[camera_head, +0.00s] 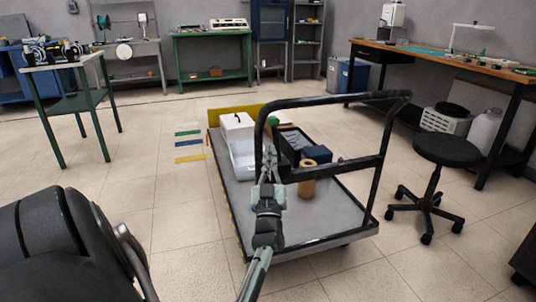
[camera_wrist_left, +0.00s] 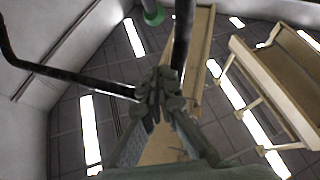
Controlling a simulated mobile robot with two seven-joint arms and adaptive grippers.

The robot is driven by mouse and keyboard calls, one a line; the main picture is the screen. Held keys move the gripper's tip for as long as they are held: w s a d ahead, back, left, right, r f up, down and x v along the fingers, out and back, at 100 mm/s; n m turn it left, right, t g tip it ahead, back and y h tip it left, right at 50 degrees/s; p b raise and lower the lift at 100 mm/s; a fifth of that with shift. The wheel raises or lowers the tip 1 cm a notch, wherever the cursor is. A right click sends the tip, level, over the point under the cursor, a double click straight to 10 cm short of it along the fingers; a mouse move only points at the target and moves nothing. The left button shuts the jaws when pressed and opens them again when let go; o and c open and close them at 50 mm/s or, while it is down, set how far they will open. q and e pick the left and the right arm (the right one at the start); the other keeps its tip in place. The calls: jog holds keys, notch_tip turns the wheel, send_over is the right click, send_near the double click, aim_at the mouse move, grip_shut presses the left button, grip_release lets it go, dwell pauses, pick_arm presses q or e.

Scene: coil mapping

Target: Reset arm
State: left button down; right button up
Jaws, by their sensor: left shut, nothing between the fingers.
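My left gripper (camera_head: 268,160) is shut and empty. In the head view it points away from me and overlaps the platform cart (camera_head: 325,226), close to the left post of the cart's black handle (camera_head: 345,100). I cannot tell whether it touches the post. In the left wrist view the shut fingers (camera_wrist_left: 158,88) show at the middle, with dark bars of the handle close behind them. A brown roll or coil (camera_head: 307,187) stands upright on the cart. My right gripper is not in view.
The cart also carries a white box (camera_head: 237,126), a clear bin (camera_head: 243,160) and a dark crate (camera_head: 292,143). A black stool (camera_head: 446,150) stands right of the cart, by a workbench (camera_head: 450,60). Coloured strips (camera_head: 189,143) lie on the floor left of the cart, with open floor around.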

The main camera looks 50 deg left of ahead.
pick_arm(q)
jog(key=shift+s+d+f, duration=0.15)
jog(key=shift+s+d, duration=0.05)
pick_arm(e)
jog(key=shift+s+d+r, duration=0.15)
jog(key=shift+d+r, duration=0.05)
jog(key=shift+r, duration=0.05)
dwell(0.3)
